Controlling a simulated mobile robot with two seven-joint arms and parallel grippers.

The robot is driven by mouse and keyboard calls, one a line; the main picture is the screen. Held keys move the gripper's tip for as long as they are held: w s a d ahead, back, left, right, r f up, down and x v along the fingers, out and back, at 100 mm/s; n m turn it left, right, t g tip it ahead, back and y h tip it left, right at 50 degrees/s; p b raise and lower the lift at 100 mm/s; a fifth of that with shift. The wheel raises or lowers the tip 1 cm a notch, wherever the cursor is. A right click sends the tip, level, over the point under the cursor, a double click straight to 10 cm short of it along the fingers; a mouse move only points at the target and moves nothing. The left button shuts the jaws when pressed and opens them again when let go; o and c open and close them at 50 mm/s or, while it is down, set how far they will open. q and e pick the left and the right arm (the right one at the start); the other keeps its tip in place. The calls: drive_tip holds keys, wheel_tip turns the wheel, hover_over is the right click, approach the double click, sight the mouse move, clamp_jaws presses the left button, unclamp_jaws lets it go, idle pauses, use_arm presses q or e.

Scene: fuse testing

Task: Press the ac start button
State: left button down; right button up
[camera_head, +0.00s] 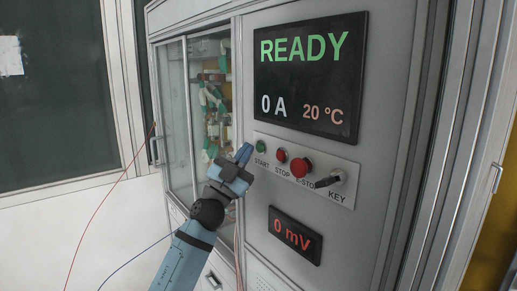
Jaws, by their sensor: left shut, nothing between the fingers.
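The green START button (262,146) is at the left end of a light control strip (318,190) on the cabinet front. My left gripper (245,152) is shut and empty, its tips just left of the START button. From this angle I cannot tell whether the tips touch the panel. A red STOP button (281,155) and a larger red E-STOP (301,167) sit to the right of START, then a KEY switch (330,180). My right gripper is not in view.
A dark screen (310,75) above the strip reads READY, 0 A and 20 °C. A small display (295,235) below reads 0 mV. A glass-doored compartment (178,110) is left of the panel.

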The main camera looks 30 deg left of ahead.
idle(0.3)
use_arm(q)
drive_tip(key=shift+w+d, duration=0.2)
drive_tip(key=shift+w, duration=0.2)
drive_tip(key=shift+w+d, duration=0.15)
drive_tip(key=shift+w, duration=0.2)
idle(0.6)
drive_tip(key=shift+s, duration=0.15)
drive_tip(key=shift+s+a, duration=0.35)
drive_tip(key=shift+s, duration=0.3)
drive_tip(key=shift+p, duration=0.3)
drive_tip(key=s, duration=0.1)
drive_tip(key=s+a, duration=0.1)
drive_tip(key=s, duration=0.1)
drive_tip(key=s+a+p, duration=0.1)
drive_tip(key=shift+s, duration=0.3)
